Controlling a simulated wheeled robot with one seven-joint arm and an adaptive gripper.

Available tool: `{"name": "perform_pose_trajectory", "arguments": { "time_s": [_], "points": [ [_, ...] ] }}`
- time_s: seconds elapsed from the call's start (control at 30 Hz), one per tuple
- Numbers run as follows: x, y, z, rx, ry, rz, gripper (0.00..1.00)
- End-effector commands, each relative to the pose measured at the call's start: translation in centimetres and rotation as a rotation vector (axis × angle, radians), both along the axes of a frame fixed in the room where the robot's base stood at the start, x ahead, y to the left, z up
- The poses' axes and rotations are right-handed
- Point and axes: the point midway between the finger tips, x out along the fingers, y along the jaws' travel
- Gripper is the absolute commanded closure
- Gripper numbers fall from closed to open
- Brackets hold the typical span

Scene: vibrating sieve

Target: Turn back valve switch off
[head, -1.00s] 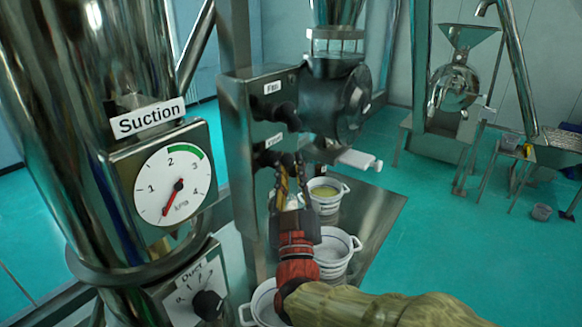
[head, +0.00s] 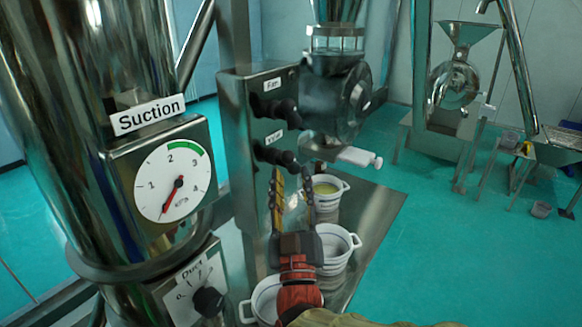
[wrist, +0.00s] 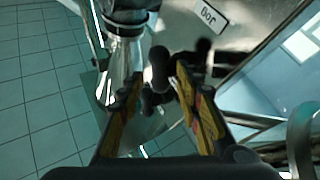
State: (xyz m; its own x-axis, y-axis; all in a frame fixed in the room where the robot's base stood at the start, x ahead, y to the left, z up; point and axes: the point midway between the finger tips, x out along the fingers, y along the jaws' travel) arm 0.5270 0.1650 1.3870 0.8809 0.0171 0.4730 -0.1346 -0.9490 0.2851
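The valve switch (head: 275,155) is a black knob with a handle on the grey control box, under a small label that appears to read "Valve". Its handle points right and slightly down. The similar fan switch (head: 276,109) sits above it. My gripper (head: 291,187) is open and empty, just below the valve switch and apart from it in the head view. In the wrist view a dark knob (wrist: 159,67) shows beyond and between the spread fingers; I cannot tell for certain which switch it is.
A suction gauge (head: 173,184) and a duct knob (head: 208,303) are at left. White pots stand below: one with yellowish contents (head: 327,190), one behind my gripper (head: 338,245), one at the front (head: 264,303). A metal slide with a white handle (head: 358,157) juts out right of the switches.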

Motion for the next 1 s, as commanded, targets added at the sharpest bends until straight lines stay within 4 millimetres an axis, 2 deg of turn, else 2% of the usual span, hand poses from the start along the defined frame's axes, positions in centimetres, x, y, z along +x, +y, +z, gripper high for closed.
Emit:
{"name": "perform_pose_trajectory", "arguments": {
  "time_s": [0.03,0.2,0.4,0.6,1.0],
  "points": [
    [-1.1,0.1,-0.6,0.000,0.001,0.003,0.66],
    [-3.9,0.0,-2.1,0.000,0.001,0.003,0.66],
    [-5.9,0.0,-3.2,-0.001,0.001,0.002,0.66],
    [-6.5,-0.1,-3.5,-0.001,0.001,-0.001,0.66],
    [-6.3,-0.1,-3.5,0.002,0.007,0.003,0.66]
  ]
}}
